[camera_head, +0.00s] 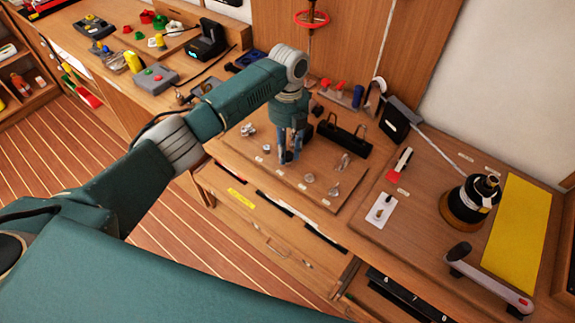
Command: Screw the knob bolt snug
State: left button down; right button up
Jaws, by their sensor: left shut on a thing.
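My left gripper (289,155) points down over a wooden board (318,199) on the bench. Its fingers are shut on what appears to be the knob bolt, at the board's surface. The fingers hide most of that bolt, so I cannot tell how deep it sits. Other small metal fittings stand on the board: one (248,129) to the left of the gripper, and others (334,191) to its right. My right gripper is not in view.
A black handle bar (344,138) stands just behind the gripper's right side. A black-and-brass device (470,199), a yellow panel (518,229) and a grey lever (488,277) are at the right. A control box (156,78) stands at the far left.

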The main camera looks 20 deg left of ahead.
aim_at(288, 154)
pick_arm(q)
jog(key=shift+r+m, duration=0.1)
jog(key=shift+m, duration=0.3)
jog(key=c, duration=1)
grip_release()
notch_tip(288, 154, up, 5)
jog(key=p, duration=0.4)
jog(key=shift+p, duration=0.35)
jog(key=r, duration=0.4)
jog(key=w+r, duration=0.1)
jog(key=r, duration=0.6)
jog(key=shift+w+a+r, duration=0.15)
jog(key=shift+w+r, duration=0.05)
jog(key=shift+r, duration=0.2)
